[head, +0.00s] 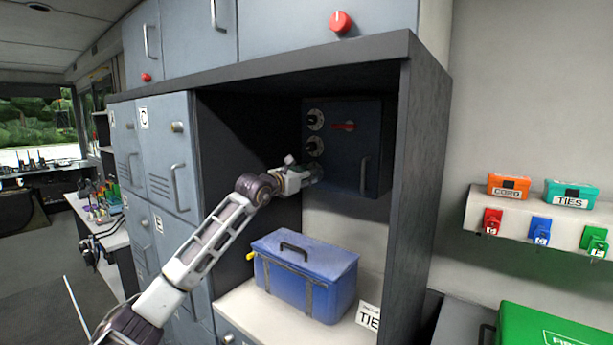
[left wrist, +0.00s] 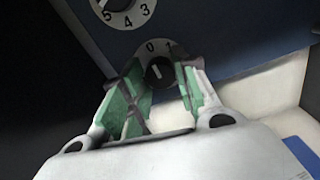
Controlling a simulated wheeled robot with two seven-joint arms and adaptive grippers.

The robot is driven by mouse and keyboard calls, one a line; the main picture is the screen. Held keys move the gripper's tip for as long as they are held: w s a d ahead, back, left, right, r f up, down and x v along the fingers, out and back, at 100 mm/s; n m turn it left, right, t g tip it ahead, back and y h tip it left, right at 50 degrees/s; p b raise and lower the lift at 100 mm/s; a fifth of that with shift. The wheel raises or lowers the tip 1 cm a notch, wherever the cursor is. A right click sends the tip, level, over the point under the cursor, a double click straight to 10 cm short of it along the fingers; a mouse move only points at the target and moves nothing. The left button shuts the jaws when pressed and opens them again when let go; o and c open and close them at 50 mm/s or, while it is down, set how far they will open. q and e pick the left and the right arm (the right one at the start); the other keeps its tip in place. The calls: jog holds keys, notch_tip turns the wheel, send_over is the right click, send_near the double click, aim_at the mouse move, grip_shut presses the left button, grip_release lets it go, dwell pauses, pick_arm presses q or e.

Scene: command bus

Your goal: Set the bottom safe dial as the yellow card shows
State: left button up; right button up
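The dark blue safe (head: 345,178) sits in the open cabinet bay, with a red handle or mark and a vertical pull on its door. Its upper two dials, top (head: 315,119) and middle (head: 313,147), show at the door's left. My left gripper (head: 314,173) is at the door's lower left and hides the bottom dial there. In the left wrist view, the bottom dial (left wrist: 158,72) shows between the green-padded fingers (left wrist: 160,88), with 0 and 1 readable above its black knob. The fingers are apart; I cannot tell whether they touch the knob. I see no yellow card.
The cabinet's right side wall (head: 412,170) and top edge frame the bay. Grey lockers (head: 170,160) stand at its left.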

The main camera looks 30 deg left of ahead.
pick_arm(q)
jog(key=c, duration=0.4)
pick_arm(e)
jog(key=w+a+b, duration=0.4)
jog(key=w, duration=0.4)
pick_arm(q)
jog(key=shift+d+f+m+p, duration=0.15)
jog(key=shift+m+p, duration=0.8)
jog(key=shift+m, duration=6.6)
jog(key=shift+a+f+m+p, duration=0.2)
jog(key=shift+m+p, duration=0.7)
jog(key=shift+m, duration=6.65)
pick_arm(e)
jog(key=s+d, duration=0.5)
jog(key=s, duration=0.1)
jog(key=shift+s, duration=0.3)
